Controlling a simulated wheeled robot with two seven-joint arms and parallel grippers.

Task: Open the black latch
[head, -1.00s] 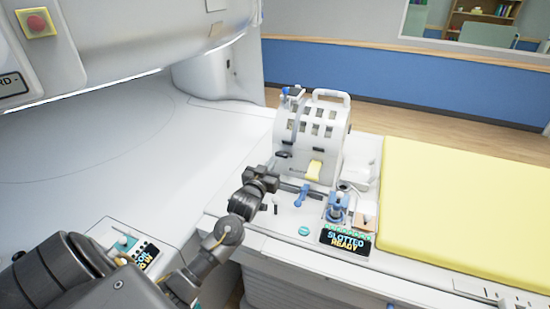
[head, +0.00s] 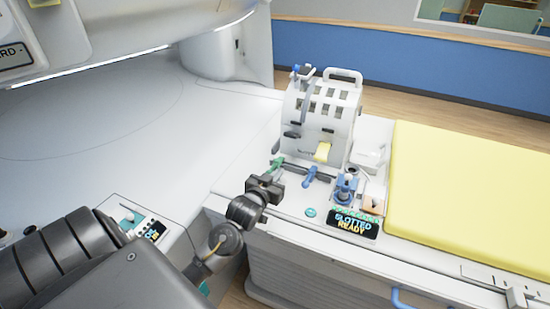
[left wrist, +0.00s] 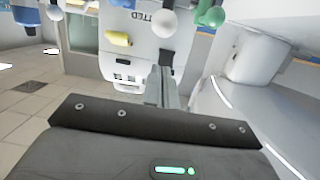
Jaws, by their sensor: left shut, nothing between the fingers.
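The white slotted coil housing (head: 318,112) stands upright on the table. A small black latch (head: 292,135) is on the left of its front, and another small black part (head: 328,130) sits further right. My left gripper (head: 274,174) is shut and empty, low in front of the housing and apart from the left latch. In the left wrist view the closed fingers (left wrist: 162,88) point at the housing face (left wrist: 140,50). A dark part (left wrist: 166,57) shows just behind them; I cannot tell which latch it is. My right gripper is not in view.
A green lever (head: 277,164) is close beside the left fingertips. A blue lever (head: 310,176) and a blue fixture (head: 345,187) stand to the right, behind a black sign (head: 354,223). A yellow pad (head: 465,195) fills the right.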

